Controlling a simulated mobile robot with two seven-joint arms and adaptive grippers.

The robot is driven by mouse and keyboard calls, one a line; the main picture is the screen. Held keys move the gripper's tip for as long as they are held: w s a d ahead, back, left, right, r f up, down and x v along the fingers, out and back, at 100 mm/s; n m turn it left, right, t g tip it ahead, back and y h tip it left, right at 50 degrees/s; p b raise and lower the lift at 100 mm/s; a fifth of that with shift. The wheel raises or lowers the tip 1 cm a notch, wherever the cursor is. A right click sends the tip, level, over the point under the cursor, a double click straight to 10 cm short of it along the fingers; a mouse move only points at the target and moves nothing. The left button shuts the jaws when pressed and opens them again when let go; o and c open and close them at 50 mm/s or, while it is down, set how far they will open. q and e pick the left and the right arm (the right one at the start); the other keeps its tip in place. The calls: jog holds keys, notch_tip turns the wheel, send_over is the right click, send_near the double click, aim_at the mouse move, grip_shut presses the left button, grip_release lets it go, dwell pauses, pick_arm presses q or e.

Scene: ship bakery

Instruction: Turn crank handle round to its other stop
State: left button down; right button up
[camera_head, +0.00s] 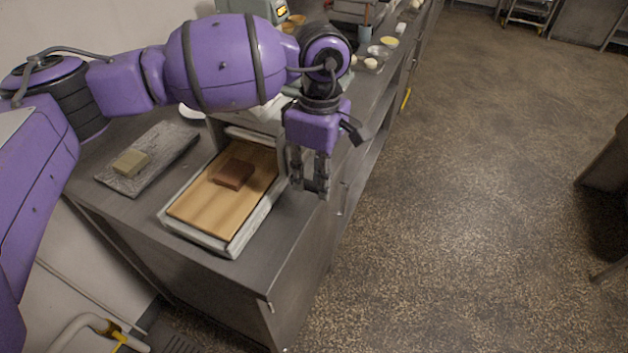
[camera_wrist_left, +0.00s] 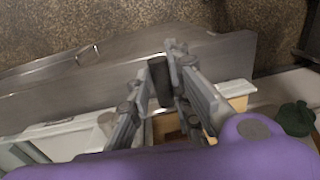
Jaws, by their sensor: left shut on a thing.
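The crank handle is a dark upright cylinder (camera_wrist_left: 160,82) between the fingers of my left gripper in the left wrist view. My left gripper (camera_wrist_left: 168,88) is shut on it. In the head view the left gripper (camera_head: 310,186) points down beside the right side of a pale-framed machine (camera_head: 236,240) with a wooden bed. The fingers largely hide the handle there, and I cannot make out the crank arm. My right gripper is in neither view.
A brown block (camera_head: 233,173) lies on the wooden bed (camera_head: 207,207). All stand on a grey metal counter (camera_head: 262,268). Bowls and other items stand farther back. Speckled floor (camera_head: 460,200) is open at right.

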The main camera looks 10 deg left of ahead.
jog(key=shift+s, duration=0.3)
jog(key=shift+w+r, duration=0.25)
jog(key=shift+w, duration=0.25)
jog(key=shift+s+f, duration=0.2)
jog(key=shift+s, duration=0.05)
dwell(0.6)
